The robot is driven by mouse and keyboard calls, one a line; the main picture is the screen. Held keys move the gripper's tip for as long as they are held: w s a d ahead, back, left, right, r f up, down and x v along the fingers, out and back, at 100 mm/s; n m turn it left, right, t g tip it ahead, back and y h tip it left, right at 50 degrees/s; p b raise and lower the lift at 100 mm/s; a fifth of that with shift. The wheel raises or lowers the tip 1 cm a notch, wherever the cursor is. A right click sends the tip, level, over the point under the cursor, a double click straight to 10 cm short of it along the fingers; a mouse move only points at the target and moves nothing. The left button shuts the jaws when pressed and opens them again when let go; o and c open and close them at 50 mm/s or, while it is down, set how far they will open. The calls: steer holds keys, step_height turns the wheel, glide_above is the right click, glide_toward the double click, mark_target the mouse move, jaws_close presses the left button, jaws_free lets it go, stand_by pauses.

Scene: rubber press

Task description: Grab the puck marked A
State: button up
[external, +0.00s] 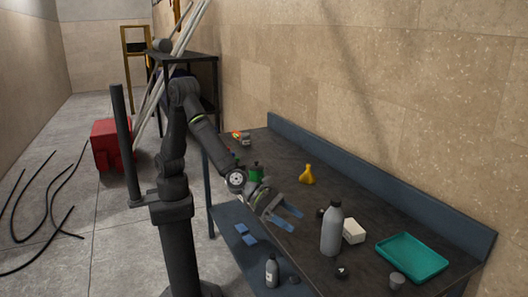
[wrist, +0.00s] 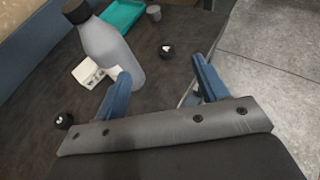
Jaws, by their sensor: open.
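Two small black pucks with white marks lie on the dark bench. One puck (external: 341,273) is near the front edge and shows in the wrist view (wrist: 166,52) beyond and between my fingertips. The other puck (external: 321,213) is beside the grey bottle and shows at the left of the wrist view (wrist: 63,121). The marks are too small to read, so I cannot tell which is A. My gripper (external: 296,220) is open and empty above the bench, its blue fingers apart (wrist: 160,68), touching neither puck.
A grey bottle (external: 332,232) stands by a white block (external: 354,231), close to the left finger in the wrist view. A teal tray (external: 413,257) and a grey cylinder (external: 397,281) are at the right end. A yellow funnel-shaped item (external: 307,174) and a green container (external: 256,171) stand farther back.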

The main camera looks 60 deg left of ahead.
steer(key=shift+r, duration=0.1)
step_height(320, 180, up, 8)
steer(key=n+g+y, duration=0.5)
steer(key=n+y, duration=0.2)
steer(key=n, duration=2.9)
glide_above(340, 270)
steer(key=s+a, duration=0.2)
steer(key=a, duration=0.1)
step_height(340, 270, down, 16)
steer(key=shift+w+f, duration=0.15)
steer(key=shift+d+x, duration=0.2)
steer(key=shift+x, duration=1.25)
steer(key=shift+d+x, duration=0.2)
steer(key=shift+x, duration=1.3)
